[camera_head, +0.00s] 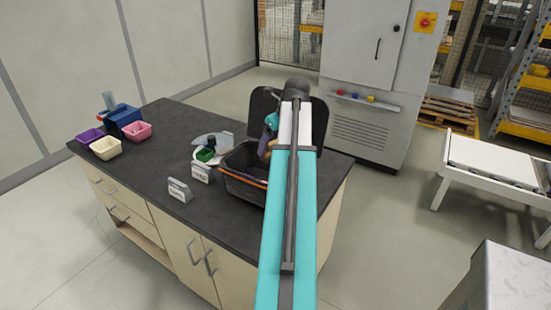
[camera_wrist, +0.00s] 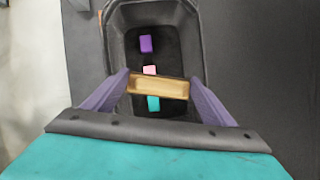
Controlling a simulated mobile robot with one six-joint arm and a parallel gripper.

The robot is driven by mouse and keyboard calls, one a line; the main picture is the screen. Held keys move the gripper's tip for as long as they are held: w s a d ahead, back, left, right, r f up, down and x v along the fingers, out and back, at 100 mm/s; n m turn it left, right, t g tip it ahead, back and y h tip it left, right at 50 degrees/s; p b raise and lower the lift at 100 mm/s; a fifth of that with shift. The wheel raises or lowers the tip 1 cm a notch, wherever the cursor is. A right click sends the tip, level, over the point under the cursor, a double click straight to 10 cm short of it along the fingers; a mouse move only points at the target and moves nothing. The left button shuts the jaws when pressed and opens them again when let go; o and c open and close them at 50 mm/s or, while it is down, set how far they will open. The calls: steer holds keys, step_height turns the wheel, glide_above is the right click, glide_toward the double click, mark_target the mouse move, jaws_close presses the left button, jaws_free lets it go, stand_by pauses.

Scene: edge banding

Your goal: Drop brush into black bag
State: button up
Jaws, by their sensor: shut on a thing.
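My gripper (camera_wrist: 158,80) has purple fingers shut on a tan block-like piece (camera_wrist: 160,88), which I take to be the brush. Its bristles cannot be made out. In the wrist view the piece is over the open mouth of the black bag (camera_wrist: 185,30). Purple, pink and teal pieces show inside the bag. In the head view the black bag (camera_head: 234,183), with an orange band, stands on the dark worktop. My gripper (camera_head: 266,143) is over its right part, largely hidden by my arm, and the tan piece (camera_head: 263,153) shows in part.
Small bins (camera_head: 106,148) stand at the worktop's far left. Two label stands (camera_head: 180,190) and a white dish with a green item (camera_head: 205,155) are left of the bag. A black upright panel (camera_head: 262,103) is behind it. A grey cabinet (camera_head: 362,60) stands beyond.

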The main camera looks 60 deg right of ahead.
steer(key=shift+s+d, duration=0.15)
steer(key=shift+f, duration=0.1)
steer(key=shift+f+b, duration=2.55)
steer(key=shift+f, duration=0.35)
steer(key=o, duration=1.1)
steer(key=shift+r, duration=0.1)
steer(key=b+v, duration=0.1)
steer(key=v, duration=1.2)
steer(key=shift+r+b, duration=0.3)
